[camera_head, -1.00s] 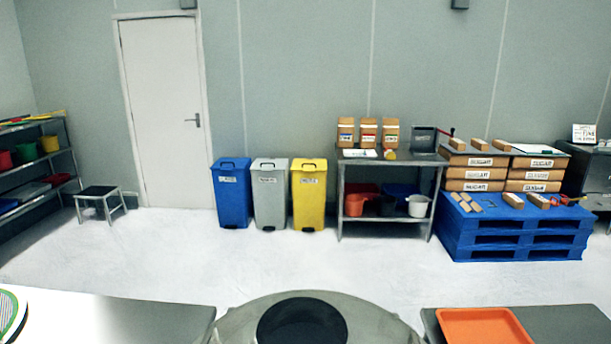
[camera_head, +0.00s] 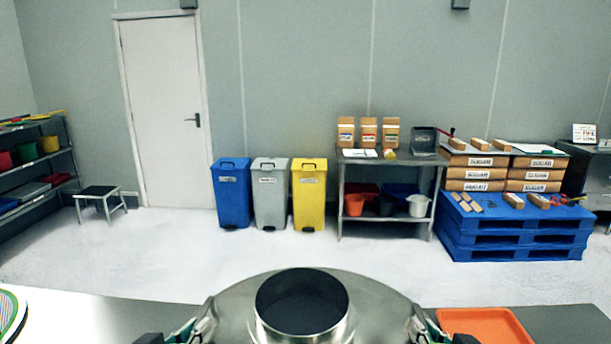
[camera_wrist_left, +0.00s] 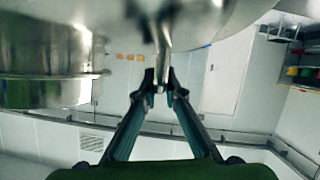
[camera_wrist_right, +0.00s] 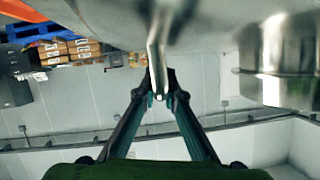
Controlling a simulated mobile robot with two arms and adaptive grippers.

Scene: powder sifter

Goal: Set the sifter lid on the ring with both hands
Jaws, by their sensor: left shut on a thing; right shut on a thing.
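The sifter lid (camera_head: 235,300) is a shiny metal dome with a wide open neck (camera_head: 300,325) in its middle, at the bottom centre of the head view. My left gripper (camera_head: 200,330) is at its left side and my right gripper (camera_head: 418,328) at its right side. In the right wrist view the right fingers (camera_wrist_right: 161,97) are closed on a like handle (camera_wrist_right: 156,55). The ring is not visible in any view.
A bench (camera_head: 110,310) at left bears a round striped thing (camera_head: 10,312). An orange tray (camera_head: 485,325) lies on the bench at right. Bins, a steel table (camera_head: 390,158) and a blue pallet (camera_head: 515,235) stand well back across open floor.

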